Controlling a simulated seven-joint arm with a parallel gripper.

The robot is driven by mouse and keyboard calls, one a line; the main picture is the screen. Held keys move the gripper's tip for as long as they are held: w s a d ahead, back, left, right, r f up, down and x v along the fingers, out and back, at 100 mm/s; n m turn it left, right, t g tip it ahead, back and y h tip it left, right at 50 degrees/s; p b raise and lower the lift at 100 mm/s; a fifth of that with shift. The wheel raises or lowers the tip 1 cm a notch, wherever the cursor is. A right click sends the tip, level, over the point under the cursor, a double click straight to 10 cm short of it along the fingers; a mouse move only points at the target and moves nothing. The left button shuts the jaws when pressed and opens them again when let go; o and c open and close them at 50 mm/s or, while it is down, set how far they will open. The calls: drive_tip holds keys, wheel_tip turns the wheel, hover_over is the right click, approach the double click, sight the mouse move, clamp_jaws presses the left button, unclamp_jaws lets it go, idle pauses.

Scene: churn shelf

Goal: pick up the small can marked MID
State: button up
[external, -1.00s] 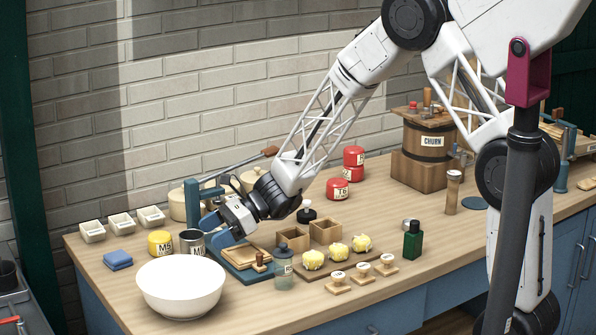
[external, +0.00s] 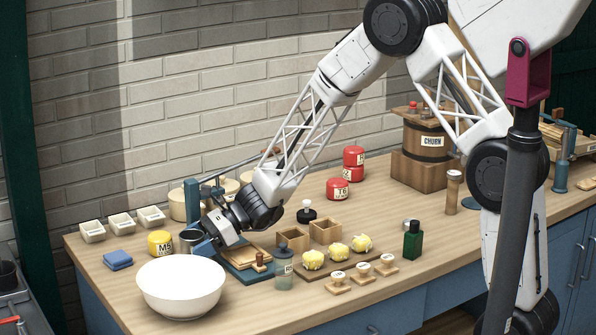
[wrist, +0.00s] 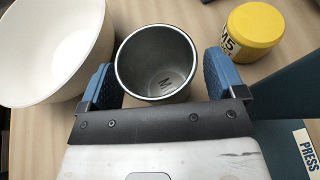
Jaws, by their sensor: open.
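The small grey metal can (wrist: 156,72) stands upright and open-topped between my gripper's two blue fingers in the wrist view. In the external view the can (external: 189,239) is partly hidden behind my gripper (external: 204,246). My gripper (wrist: 162,80) is open, with one finger on each side of the can.
A white bowl (external: 180,287) stands close to the can, next to the left finger in the wrist view. A yellow can marked M5 (external: 160,243) is on its other side. A blue-green press (external: 192,203) stands behind my gripper. A blue cloth (external: 117,259) lies at the left.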

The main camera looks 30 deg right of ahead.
idle(0.3)
drive_tip(key=c, duration=1.1)
drive_tip(key=shift+o, duration=0.2)
drive_tip(key=shift+r, duration=0.1)
wheel_tip(320, 180, up, 10)
idle(0.4)
